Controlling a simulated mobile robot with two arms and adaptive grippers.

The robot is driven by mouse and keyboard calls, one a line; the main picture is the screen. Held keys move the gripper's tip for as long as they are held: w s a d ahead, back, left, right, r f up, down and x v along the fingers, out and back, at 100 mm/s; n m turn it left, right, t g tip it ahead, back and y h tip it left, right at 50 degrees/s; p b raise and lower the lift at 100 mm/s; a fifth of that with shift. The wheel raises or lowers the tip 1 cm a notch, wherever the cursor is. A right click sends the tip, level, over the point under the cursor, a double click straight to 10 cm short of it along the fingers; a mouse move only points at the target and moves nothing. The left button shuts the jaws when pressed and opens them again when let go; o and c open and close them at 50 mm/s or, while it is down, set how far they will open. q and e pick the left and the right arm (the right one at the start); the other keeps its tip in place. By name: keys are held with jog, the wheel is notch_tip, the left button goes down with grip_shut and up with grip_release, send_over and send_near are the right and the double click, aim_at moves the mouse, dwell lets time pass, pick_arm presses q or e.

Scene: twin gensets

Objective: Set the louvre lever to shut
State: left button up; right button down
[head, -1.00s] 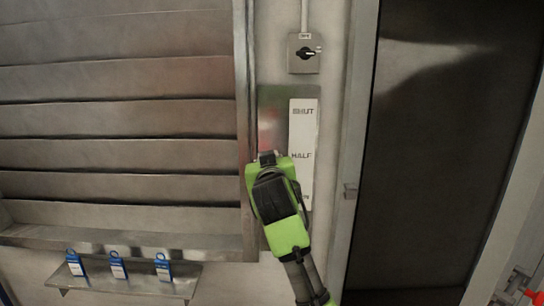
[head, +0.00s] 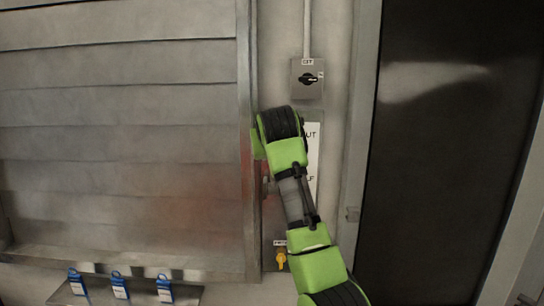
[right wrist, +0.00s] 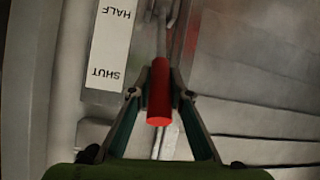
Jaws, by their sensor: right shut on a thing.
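The louvre lever's red grip (right wrist: 159,92) shows in the right wrist view, between the two fingers of my right gripper (right wrist: 160,95), which is shut on it. The grip is level with the word SHUT on the white label plate (right wrist: 108,45); HALF is farther up that picture. In the head view my right gripper (head: 279,128) is at the upper part of the label plate (head: 313,165) and hides the lever's grip. The louvre slats (head: 120,130) lie nearly flat against each other. My left gripper is not in view.
A grey switch box (head: 307,78) is just above my right gripper. A yellow key-like part (head: 281,260) is below the lever plate. A dark door panel (head: 440,150) is at the right.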

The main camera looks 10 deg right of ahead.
jog(key=shift+r, duration=0.3)
jog(key=c, duration=2.1)
grip_release()
jog(key=shift+o, duration=1.1)
jog(key=shift+w, duration=0.1)
jog(key=shift+w+f, duration=0.15)
jog(key=shift+f, duration=0.05)
jog(key=v, duration=1.2)
jog(key=shift+f, duration=0.1)
